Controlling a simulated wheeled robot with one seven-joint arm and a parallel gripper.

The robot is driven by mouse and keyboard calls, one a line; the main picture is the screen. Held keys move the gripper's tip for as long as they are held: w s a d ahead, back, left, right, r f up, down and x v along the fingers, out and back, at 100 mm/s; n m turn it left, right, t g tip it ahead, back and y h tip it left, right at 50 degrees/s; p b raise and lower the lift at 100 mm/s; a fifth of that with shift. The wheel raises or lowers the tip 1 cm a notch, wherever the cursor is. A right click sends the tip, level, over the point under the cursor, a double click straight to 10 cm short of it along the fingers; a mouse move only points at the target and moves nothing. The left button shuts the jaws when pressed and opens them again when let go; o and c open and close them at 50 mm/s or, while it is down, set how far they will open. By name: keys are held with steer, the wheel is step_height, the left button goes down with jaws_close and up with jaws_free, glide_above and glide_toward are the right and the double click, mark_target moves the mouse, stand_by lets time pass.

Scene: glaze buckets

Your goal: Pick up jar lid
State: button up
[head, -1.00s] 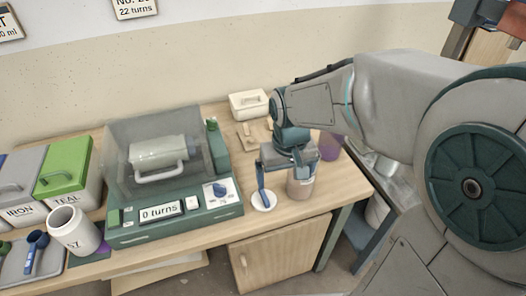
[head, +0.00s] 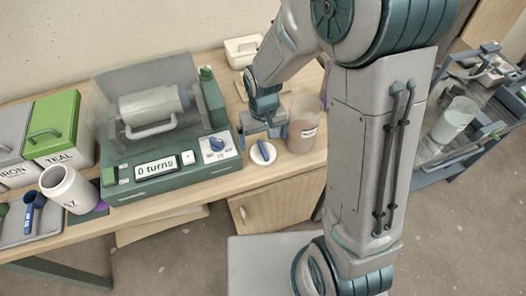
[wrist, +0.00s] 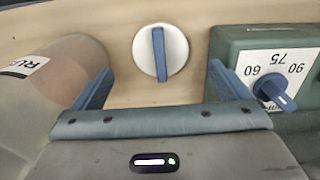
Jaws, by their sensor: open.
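The jar lid (head: 266,155) is a white disc with a blue bar handle. It lies flat on the wooden table, between the green machine and a brownish translucent container. My gripper (head: 263,132) is open and empty just behind the lid in the head view. In the wrist view the lid (wrist: 174,60) lies ahead and centred between my two blue fingers (wrist: 160,72), with its bar roughly in line with them. The fingers do not appear to touch it.
The green machine (head: 170,180) with a clear cover and a "0 turns" display is left of the lid; its dial panel (wrist: 285,75) is close to my right finger. The brownish container (wrist: 65,65) is close to my left finger. A cream box (head: 243,50) stands behind.

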mark_target(263, 148)
steer(key=shift+f, duration=2.7)
steer(key=c, duration=1.1)
